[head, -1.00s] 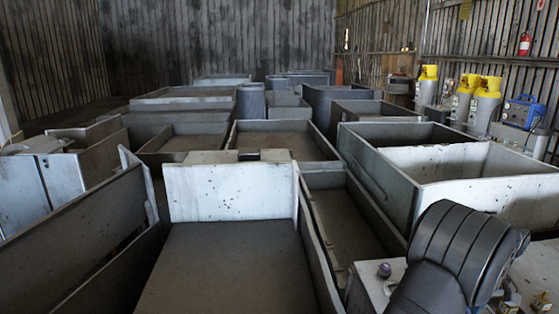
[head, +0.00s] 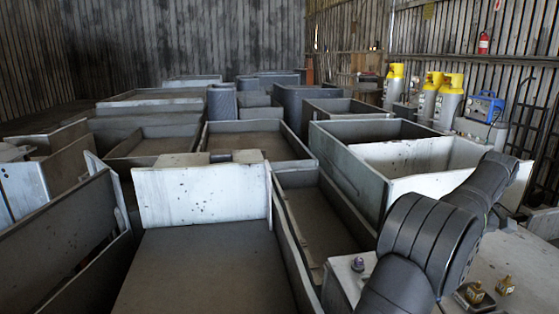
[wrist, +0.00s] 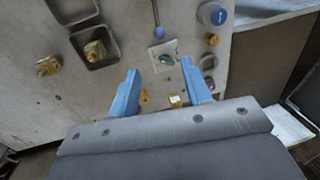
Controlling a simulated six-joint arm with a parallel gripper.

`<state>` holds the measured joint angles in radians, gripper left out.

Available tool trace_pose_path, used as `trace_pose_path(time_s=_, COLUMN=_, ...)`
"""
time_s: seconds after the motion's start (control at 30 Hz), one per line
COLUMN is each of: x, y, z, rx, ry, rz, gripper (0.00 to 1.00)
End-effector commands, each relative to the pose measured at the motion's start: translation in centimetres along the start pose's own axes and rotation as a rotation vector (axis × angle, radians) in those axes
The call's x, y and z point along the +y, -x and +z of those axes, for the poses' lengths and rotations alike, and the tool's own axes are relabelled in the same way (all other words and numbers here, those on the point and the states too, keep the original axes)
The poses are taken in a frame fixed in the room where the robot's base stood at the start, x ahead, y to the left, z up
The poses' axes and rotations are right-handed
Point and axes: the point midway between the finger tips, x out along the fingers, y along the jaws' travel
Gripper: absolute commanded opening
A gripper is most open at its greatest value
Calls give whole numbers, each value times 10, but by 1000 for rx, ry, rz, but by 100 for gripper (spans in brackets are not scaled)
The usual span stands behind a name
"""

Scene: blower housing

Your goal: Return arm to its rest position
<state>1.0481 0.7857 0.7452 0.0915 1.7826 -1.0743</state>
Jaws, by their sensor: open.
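My gripper (wrist: 165,88) shows in the wrist view as two blue fingers spread apart with nothing between them. It is above a pale work surface (wrist: 60,115) that carries small parts. My dark, ribbed arm shows at the right of the head view, reaching over the pale bench (head: 520,270). The gripper itself is not seen in the head view.
In the wrist view, brass fittings (wrist: 95,52) sit in and beside dark square trays (wrist: 92,15). A small plate with a teal piece (wrist: 166,60) and a blue-capped round item (wrist: 212,14) are near the fingers. Large open metal housings (head: 400,160) fill the floor in the head view.

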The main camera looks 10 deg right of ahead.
Motion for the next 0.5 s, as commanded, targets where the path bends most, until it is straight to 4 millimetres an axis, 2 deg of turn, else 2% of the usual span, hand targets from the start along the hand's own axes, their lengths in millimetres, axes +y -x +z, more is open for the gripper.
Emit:
trace_pose_path(time_s=0.17, x=0, y=24, z=0, rx=1, ry=0, rz=2, gripper=45)
trace_pose_path(time_s=0.5, x=0, y=-27, z=0, rx=-1, ry=0, rz=-3, gripper=45)
